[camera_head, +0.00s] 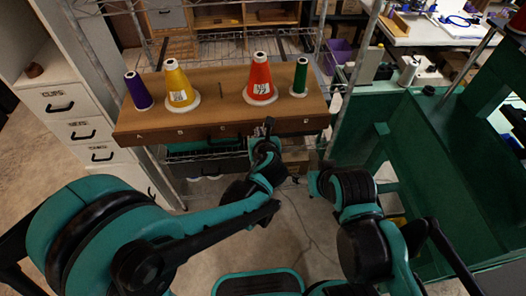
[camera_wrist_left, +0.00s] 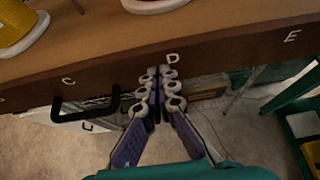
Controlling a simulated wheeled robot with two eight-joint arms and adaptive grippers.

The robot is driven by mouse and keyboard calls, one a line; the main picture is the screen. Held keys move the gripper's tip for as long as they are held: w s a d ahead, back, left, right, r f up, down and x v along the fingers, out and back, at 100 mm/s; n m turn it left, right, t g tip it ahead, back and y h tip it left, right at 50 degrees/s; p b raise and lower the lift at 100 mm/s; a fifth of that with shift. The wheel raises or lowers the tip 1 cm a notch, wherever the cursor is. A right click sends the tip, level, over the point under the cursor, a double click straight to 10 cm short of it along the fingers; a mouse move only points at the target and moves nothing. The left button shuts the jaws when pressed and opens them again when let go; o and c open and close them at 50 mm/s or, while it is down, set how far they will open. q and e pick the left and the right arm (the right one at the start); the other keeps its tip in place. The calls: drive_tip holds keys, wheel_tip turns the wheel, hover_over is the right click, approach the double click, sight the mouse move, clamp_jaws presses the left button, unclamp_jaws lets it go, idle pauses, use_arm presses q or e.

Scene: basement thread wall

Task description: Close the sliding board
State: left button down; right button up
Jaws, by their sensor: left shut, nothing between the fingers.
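The sliding board (camera_head: 220,124) is a brown wooden board set in a wire rack and standing out at its front. Purple (camera_head: 138,92), yellow (camera_head: 179,87), red (camera_head: 261,80) and green (camera_head: 300,77) thread cones stand on it. Its front edge carries small letters and also crosses the left wrist view (camera_wrist_left: 225,52). My left gripper (camera_head: 268,127) is at this front edge, right of its middle. In the left wrist view its fingers (camera_wrist_left: 158,75) are together and empty, by the letter D. I cannot tell if they touch the edge. My right arm shows at right, but its fingertips are not visible.
A white drawer cabinet (camera_head: 75,105) stands left of the rack. A green bench frame (camera_head: 440,145) fills the right side. A black handle (camera_wrist_left: 88,107) shows below the board in the left wrist view. Bare floor (camera_head: 300,225) lies in front.

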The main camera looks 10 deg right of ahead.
use_arm(q)
drive_tip(key=w+b, duration=0.1)
drive_tip(key=w, duration=1.5)
drive_tip(key=shift+w, duration=0.35)
drive_tip(key=shift+w+r, duration=0.1)
